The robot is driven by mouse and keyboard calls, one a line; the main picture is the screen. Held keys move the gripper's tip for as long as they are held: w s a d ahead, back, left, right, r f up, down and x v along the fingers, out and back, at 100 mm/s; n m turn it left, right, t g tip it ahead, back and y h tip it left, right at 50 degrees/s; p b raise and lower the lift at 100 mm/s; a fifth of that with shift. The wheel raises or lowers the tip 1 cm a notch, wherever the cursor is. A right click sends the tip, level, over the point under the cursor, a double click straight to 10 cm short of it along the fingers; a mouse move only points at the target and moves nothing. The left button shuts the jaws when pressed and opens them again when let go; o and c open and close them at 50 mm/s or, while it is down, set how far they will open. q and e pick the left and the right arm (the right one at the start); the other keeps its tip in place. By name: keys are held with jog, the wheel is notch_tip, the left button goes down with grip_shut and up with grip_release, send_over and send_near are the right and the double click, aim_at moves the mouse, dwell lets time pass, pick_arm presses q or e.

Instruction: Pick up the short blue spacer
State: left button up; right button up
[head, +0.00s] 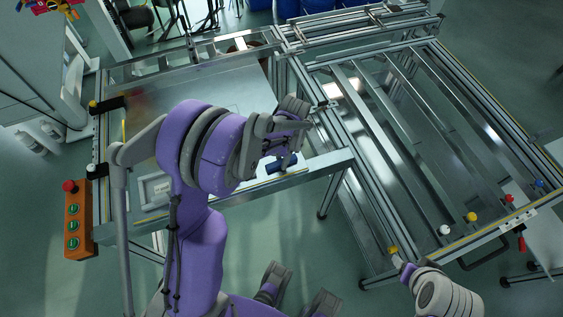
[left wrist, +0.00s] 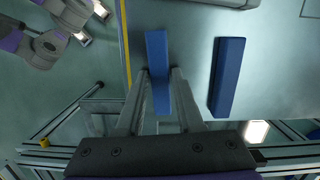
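A blue spacer (left wrist: 157,52) lies between the two fingers of my left gripper (left wrist: 160,72) in the left wrist view. The fingers stand along its sides near its middle. I cannot tell whether they press on it or leave a small gap. A second blue spacer (left wrist: 227,78) lies apart to the right, with no finger near it. In the head view my left gripper (head: 284,160) reaches down over the panel's near edge, where a blue spacer (head: 281,164) shows, partly covered. A pale end of my right arm (head: 436,292) shows at the lower right; its fingers are not clear.
A metal-framed panel table (head: 235,88) lies under my left arm. A rail frame (head: 400,135) stands to its right, with coloured knobs near its front. An orange button box (head: 77,218) is at the left. A pale tray (head: 153,188) sits near the front edge.

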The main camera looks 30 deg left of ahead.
pick_arm(q)
grip_shut()
jog(key=shift+r, duration=0.1)
